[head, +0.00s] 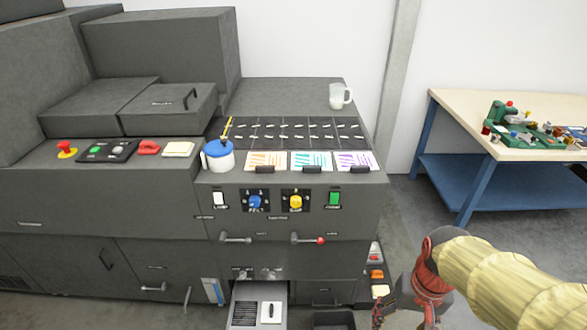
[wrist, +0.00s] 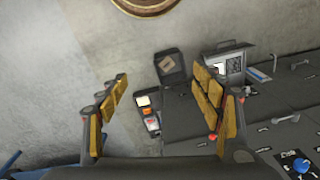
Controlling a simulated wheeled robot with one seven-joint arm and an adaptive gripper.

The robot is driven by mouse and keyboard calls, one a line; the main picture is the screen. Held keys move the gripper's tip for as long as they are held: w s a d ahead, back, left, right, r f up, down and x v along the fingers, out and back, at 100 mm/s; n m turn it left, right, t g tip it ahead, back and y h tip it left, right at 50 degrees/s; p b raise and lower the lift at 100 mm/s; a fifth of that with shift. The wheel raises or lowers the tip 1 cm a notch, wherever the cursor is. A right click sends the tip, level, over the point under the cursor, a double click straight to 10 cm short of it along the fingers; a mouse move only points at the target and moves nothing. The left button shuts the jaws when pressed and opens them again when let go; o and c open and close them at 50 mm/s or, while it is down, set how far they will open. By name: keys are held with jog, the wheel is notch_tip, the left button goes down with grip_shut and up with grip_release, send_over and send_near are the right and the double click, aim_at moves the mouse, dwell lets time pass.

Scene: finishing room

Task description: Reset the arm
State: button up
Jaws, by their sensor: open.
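My arm, in a pale yellow sleeve, comes in from the lower right of the head view. Its dark and red end hangs at the bottom edge there, right of the machine, and the fingertips are out of that view. In the wrist view my gripper (wrist: 165,105) is open, with its two yellow-padded fingers wide apart and nothing between them. Below it are the floor and the front of the dark grey machine (head: 120,215). No part of the machine appears to touch the fingers.
An open drawer (head: 281,293) juts from the machine's lower front, beside a dark bin (head: 334,320). A blue-legged workbench (head: 440,105) with green fixtures stands at right.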

jog(key=s+a+r+n+t+p, duration=0.1)
jog(key=a+r+t, duration=0.1)
jog(key=r, duration=0.5)
jog(key=s+a+r+n+t+p, duration=0.1)
jog(key=a+r+t, duration=0.1)
jog(key=r, duration=0.6)
jog(key=shift+s+a+n+t, duration=0.15)
jog(key=shift+s+n+t, duration=0.15)
jog(key=shift+t, duration=0.3)
